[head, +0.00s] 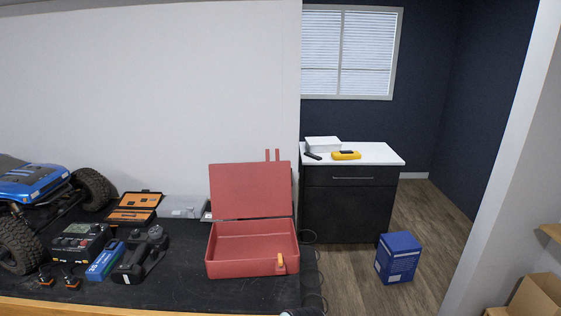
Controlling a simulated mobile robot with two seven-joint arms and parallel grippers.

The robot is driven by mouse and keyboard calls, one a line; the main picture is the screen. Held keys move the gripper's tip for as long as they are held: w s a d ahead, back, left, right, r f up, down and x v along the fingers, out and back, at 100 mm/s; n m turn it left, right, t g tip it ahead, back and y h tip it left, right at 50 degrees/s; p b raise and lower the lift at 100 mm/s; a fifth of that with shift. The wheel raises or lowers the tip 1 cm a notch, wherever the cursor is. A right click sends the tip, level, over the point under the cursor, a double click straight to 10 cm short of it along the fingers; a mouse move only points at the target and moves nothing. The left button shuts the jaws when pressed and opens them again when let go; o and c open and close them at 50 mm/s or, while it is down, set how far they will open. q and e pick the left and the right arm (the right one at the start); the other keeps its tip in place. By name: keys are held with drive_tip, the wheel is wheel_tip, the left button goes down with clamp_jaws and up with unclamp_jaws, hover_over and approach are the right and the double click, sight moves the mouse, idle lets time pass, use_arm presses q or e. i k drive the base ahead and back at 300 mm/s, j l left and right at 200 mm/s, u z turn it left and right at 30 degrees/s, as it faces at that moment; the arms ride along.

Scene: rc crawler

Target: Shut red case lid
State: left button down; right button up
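The red case (253,270) stands on the dark work surface, right of the middle of the bench. Its red lid (250,190) is open and stands nearly upright at the back, with two thin red tabs sticking up from its top edge. The case's tray looks empty. An orange latch piece (281,263) is on the front wall, toward the right. Neither of my grippers can be made out in the head view. A small dark and white shape at the bottom edge, below the case, is too cut off to identify.
Left of the case are a blue RC crawler (35,188), an orange-lined open box (135,205), a charger (80,243), a blue pack (105,262) and a dark tool (142,258). Cables hang right of the case. A blue box (398,257) stands on the floor.

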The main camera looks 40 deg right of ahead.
sight(251, 183)
drive_tip(key=l, duration=3.35)
